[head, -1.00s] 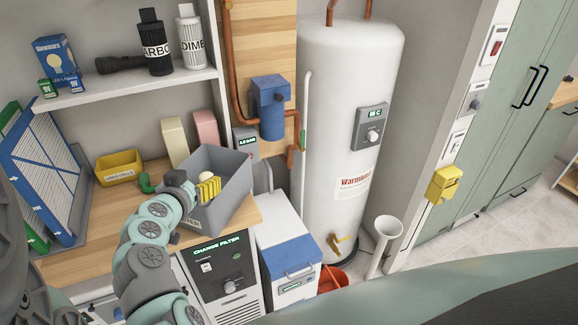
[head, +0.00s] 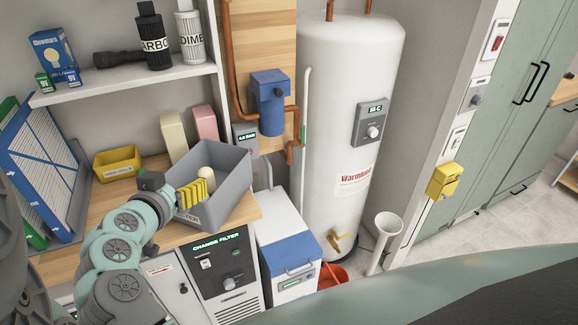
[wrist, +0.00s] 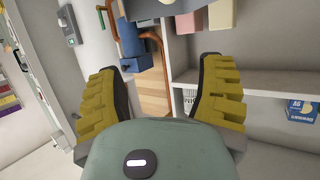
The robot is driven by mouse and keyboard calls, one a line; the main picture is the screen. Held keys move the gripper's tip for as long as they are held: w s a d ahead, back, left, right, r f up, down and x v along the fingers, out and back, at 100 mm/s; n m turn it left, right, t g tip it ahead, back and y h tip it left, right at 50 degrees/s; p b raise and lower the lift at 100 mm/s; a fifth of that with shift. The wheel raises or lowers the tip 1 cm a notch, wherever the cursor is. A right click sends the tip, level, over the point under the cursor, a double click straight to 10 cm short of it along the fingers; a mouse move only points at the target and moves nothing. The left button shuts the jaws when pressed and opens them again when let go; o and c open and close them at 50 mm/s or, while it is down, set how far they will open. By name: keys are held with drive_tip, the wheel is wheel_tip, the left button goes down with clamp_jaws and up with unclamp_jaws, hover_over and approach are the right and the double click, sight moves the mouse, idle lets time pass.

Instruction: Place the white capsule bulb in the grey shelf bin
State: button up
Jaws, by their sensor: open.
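The white bulb (head: 207,171) shows as a pale rounded shape inside the grey bin (head: 236,186), near its back left wall. Its lower part is hidden by the bin and my gripper. The bin stands on the wooden counter, with a partly covered label on its front. My gripper (head: 195,193), with yellow fingers, is at the bin's left front side, apart from the bulb in the picture. In the wrist view my gripper (wrist: 157,68) has its fingers wide apart with nothing between them.
A yellow bin (head: 118,162) and two upright boxes, cream (head: 173,133) and pink (head: 205,122), stand behind on the counter (head: 75,262). A shelf (head: 130,82) with bottles and a flashlight is above. A white tank (head: 345,120) stands right.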

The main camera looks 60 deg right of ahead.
drive_tip(key=shift+p+v, duration=0.6)
drive_tip(key=shift+v, duration=2)
